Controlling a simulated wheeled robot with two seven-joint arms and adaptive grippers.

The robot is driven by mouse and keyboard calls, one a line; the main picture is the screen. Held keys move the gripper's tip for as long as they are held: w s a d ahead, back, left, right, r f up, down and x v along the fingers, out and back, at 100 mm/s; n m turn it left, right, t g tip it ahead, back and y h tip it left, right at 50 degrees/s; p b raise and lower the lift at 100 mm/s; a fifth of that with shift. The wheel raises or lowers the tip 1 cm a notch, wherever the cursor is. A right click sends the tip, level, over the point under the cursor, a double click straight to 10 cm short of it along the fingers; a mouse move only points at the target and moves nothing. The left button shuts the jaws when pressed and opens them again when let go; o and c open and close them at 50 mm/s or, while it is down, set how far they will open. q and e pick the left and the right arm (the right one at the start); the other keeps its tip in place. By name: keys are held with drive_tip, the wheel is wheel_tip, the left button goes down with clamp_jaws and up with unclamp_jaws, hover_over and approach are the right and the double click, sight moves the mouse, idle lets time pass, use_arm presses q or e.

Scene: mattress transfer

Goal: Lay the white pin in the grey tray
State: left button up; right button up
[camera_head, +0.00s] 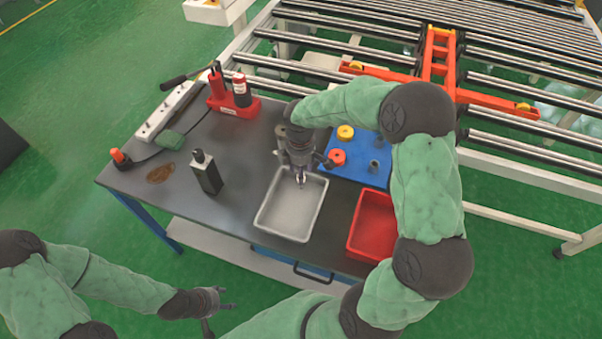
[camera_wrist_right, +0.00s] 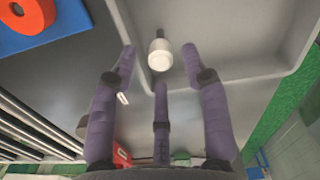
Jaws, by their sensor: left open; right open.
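The grey tray (camera_head: 268,222) sits on the dark table, and its inner wall and corner fill much of the right wrist view (camera_wrist_right: 240,75). The white pin (camera_wrist_right: 160,54), a short pale cylinder with a narrower end, shows over the tray's inside. It lies between the spread fingertips of my right gripper (camera_wrist_right: 160,66); I cannot tell whether it touches the tray floor. In the head view my right gripper (camera_head: 300,180) points down over the tray's back part and the pin is not clear. My left gripper (camera_head: 220,315) is open and empty, away from the table's front.
A red tray (camera_head: 354,238) stands to the right of the grey one. Behind are a blue board (camera_head: 352,172) with round pieces and a red holder (camera_head: 245,107). A roller conveyor (camera_head: 520,90) lies beyond the table.

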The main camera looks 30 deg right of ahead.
wheel_tip(320, 180, up, 10)
drive_tip(key=p, duration=0.2)
drive_tip(key=shift+f, duration=0.25)
drive_tip(key=shift+r, duration=0.1)
